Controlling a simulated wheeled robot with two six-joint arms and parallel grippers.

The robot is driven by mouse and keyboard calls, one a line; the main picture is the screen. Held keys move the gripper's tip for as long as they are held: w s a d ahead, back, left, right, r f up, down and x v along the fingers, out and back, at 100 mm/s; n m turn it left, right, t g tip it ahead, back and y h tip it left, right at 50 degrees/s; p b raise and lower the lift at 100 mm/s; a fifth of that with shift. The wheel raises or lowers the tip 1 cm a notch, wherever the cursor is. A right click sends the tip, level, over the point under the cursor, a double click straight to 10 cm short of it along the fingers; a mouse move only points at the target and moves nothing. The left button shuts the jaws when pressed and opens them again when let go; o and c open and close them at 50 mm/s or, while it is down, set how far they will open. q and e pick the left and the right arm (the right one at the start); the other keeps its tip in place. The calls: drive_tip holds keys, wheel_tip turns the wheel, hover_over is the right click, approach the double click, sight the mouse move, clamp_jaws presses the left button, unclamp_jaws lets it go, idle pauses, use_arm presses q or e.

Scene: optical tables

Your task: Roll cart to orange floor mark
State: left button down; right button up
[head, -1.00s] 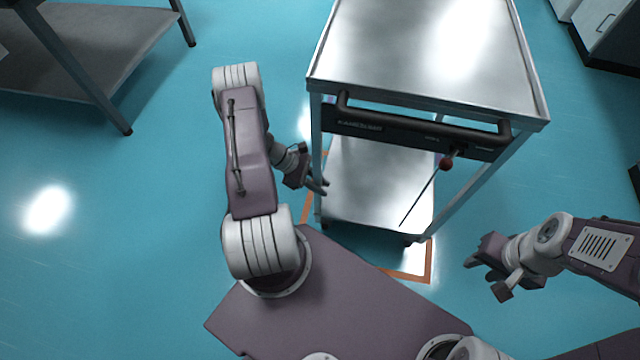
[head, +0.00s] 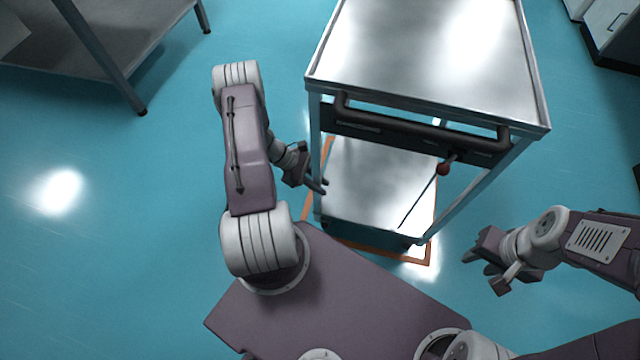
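The cart (head: 420,60) is a silver metal trolley with a shiny top, a lower shelf (head: 375,185) and a black handle bar (head: 430,130) on its near side. The orange floor mark (head: 429,250) is a thin outline on the floor. Its near edge and left side show around the cart's near legs; the rest is hidden under the cart. My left gripper (head: 321,186) is beside the cart's near left leg, below the handle, its fingers slightly apart. Whether it touches the leg I cannot tell. My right gripper (head: 477,265) is open and empty, right of the near right leg.
A grey table (head: 110,40) stands at the upper left, its near leg on the floor. White cabinets (head: 610,30) stand at the upper right. The blue floor (head: 90,240) is clear on the left. A red knob (head: 443,169) on a thin rod hangs below the handle.

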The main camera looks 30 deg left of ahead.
use_arm(q)
drive_tip(key=c, duration=1.1)
unclamp_jaws()
drive_tip(key=shift+c, duration=0.2)
drive_tip(key=p+v, duration=0.3)
drive_tip(key=v, duration=0.6)
